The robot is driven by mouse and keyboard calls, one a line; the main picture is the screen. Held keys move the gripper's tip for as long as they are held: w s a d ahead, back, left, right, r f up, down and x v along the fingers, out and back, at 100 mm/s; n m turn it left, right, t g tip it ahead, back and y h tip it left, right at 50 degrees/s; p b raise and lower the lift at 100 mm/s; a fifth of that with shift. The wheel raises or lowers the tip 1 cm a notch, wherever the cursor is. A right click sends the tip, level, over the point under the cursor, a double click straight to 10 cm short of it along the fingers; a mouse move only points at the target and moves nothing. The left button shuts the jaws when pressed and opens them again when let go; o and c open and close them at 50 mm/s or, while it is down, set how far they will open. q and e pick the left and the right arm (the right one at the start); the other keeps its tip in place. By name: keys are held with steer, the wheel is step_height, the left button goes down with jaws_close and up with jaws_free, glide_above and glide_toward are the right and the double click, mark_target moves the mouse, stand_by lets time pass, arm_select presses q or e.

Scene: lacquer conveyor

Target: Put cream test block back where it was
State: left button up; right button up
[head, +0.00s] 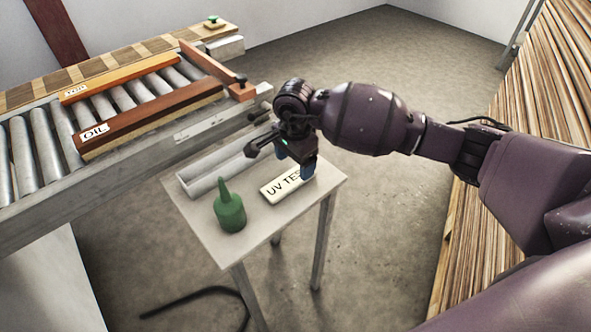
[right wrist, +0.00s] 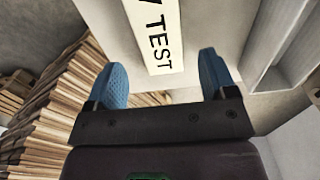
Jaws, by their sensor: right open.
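The cream test block (head: 279,189), marked "UV TEST", lies flat on a small light table (head: 215,254). My right gripper (head: 293,166) is just above the block's far right end, its blue fingertips pointing down. In the right wrist view the block (right wrist: 158,40) reaches in from the top, with its near end between the lines of the two open fingers (right wrist: 162,80). The fingers are apart and hold nothing. I cannot tell whether a finger touches the block. My left gripper is not in view.
A green bottle (head: 229,210) stands on the table left of the block. A grey channel-shaped tray (head: 215,168) lies along the table's back edge. Behind is a roller conveyor (head: 35,150) carrying wooden pieces labelled "OIL" (head: 150,118) and another label (head: 120,80). Stacked boards (head: 545,100) stand right.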

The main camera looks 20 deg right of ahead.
mark_target(295, 176)
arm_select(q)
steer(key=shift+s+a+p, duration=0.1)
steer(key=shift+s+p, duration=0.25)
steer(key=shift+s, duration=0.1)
arm_select(e)
step_height(295, 176, up, 8)
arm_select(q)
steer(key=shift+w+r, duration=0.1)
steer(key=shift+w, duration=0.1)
